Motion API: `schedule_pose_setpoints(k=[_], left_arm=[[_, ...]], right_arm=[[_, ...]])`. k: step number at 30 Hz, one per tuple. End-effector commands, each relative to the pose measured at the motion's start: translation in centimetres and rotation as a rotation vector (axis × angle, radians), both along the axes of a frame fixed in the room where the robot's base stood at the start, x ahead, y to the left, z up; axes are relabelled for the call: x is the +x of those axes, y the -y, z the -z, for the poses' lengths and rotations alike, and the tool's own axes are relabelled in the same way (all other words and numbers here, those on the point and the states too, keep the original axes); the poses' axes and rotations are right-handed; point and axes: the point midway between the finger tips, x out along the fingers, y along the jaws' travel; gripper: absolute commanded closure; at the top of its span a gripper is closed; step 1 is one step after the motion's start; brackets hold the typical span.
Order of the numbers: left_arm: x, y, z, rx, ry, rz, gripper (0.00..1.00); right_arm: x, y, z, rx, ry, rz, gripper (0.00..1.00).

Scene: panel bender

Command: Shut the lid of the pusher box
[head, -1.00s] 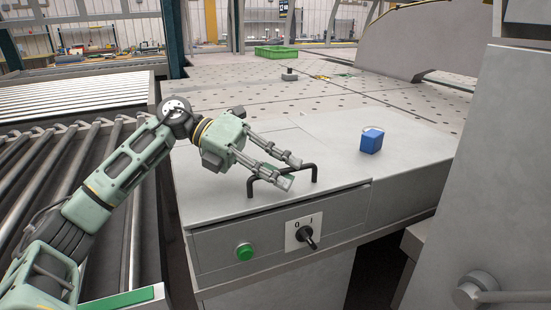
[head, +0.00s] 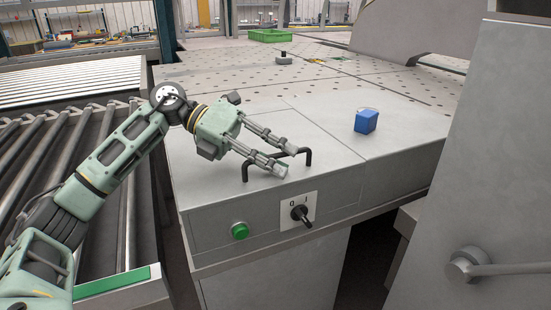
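The pusher box (head: 265,230) is the grey cabinet with a green button and a black 0/1 switch on its front. Its lid (head: 215,184) is a flat grey panel on top, left of a seam. The lid lies level with the surface beside it, and no gap shows along the front edge. A black bar handle (head: 247,172) stands near the lid's front. My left gripper (head: 284,160) is over the handle, its two fingers apart on either side of the bar. Whether they touch it is unclear. My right gripper is out of view.
A small blue box (head: 366,121) stands on the grey top right of the lid. The green button (head: 240,231) and black switch (head: 301,214) are on the front below the handle. Metal rollers (head: 80,170) lie at left; a large grey machine part (head: 490,170) is at right.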

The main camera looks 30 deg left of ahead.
Motion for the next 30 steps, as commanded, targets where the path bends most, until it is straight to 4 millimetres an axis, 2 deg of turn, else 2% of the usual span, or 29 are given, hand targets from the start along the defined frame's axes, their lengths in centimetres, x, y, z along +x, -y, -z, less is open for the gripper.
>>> schedule_pose_setpoints(k=[4,7,15,21,30], left_arm=[[0.0,-0.5,-0.2,0.000,0.000,-0.003,0.83],[-0.2,-1.7,-0.8,-0.001,0.001,-0.005,0.83],[-1.3,-6.9,-3.1,-0.001,0.003,-0.007,0.83],[-2.0,-9.7,-4.4,-0.001,0.002,-0.003,0.83],[-2.4,-10.9,-4.8,0.000,0.001,0.000,0.83]], right_arm=[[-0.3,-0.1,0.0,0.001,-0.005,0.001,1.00],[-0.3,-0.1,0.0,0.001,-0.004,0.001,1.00],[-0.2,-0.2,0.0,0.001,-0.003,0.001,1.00],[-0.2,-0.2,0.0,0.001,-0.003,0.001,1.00],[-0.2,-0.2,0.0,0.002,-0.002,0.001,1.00]])
